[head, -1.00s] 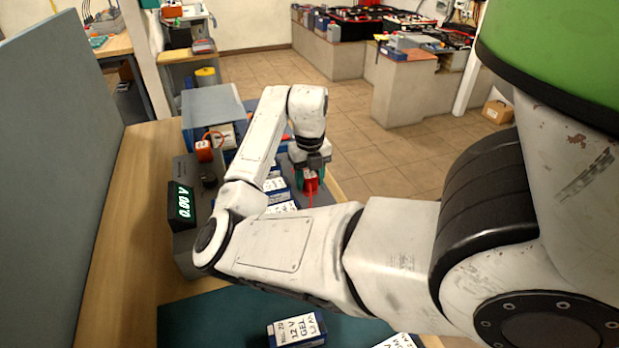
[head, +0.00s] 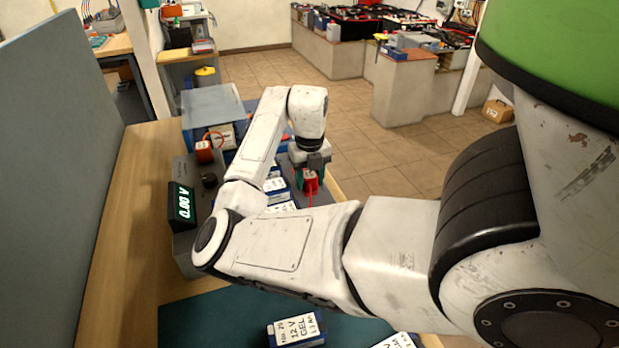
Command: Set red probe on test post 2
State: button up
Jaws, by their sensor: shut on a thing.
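My gripper (head: 311,178) points down over the far right part of the bench and is shut on the red probe (head: 311,183). A red lead hangs from the probe toward the front. White-labelled blue batteries (head: 276,185) stand left of the gripper, partly hidden by my arm. I cannot make out test post 2, and the probe's tip is hidden.
A wooden bench (head: 130,230) runs along a grey panel (head: 60,150) at the left. A battery marked 12 V GEL (head: 296,330) lies on the dark green mat (head: 215,315) in front.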

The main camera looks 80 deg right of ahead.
aim_at(310, 175)
jog(key=shift+f+b, duration=0.45)
jog(key=shift+f, duration=0.2)
jog(key=o, duration=0.8)
jog(key=shift+r+p, duration=4.3)
jog(key=shift+r, duration=1.25)
